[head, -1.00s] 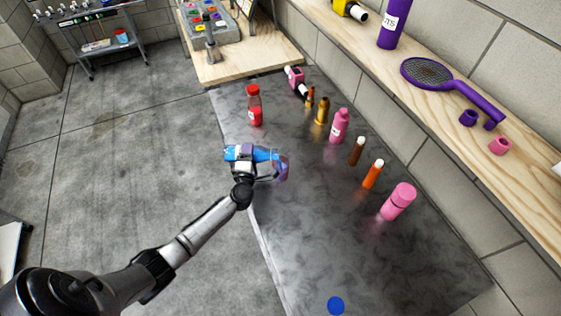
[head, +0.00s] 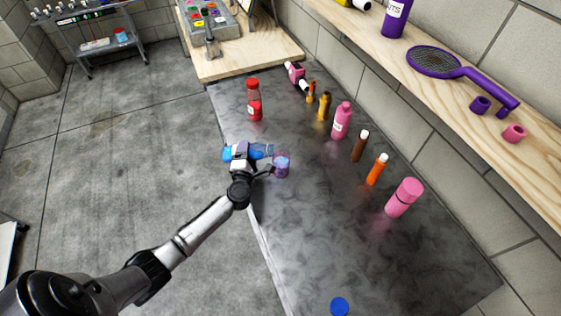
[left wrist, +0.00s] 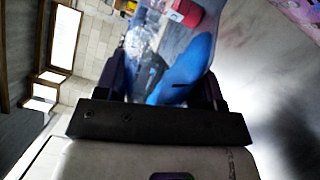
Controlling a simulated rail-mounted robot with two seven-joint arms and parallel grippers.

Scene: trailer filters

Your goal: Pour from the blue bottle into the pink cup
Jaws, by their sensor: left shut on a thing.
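The blue bottle (head: 259,152) lies nearly level in my left gripper (head: 243,158), which is shut around it. In the head view its right end points toward a see-through cup (head: 281,165) with a pink-purple tint. The cup stands upright on the dark table, just right of and below the bottle's end in the picture. I cannot tell whether they touch or whether liquid is flowing. In the left wrist view the blue bottle (left wrist: 181,72) shows between the fingers, partly hidden by the gripper body. My right gripper is out of view.
A red bottle (head: 254,100) stands behind the blue one. Several bottles, including a pink bottle (head: 404,197), line the table's right side. A blue cap (head: 340,306) lies at the front. The wall shelf holds a small pink cup (head: 514,134). The table's middle front is clear.

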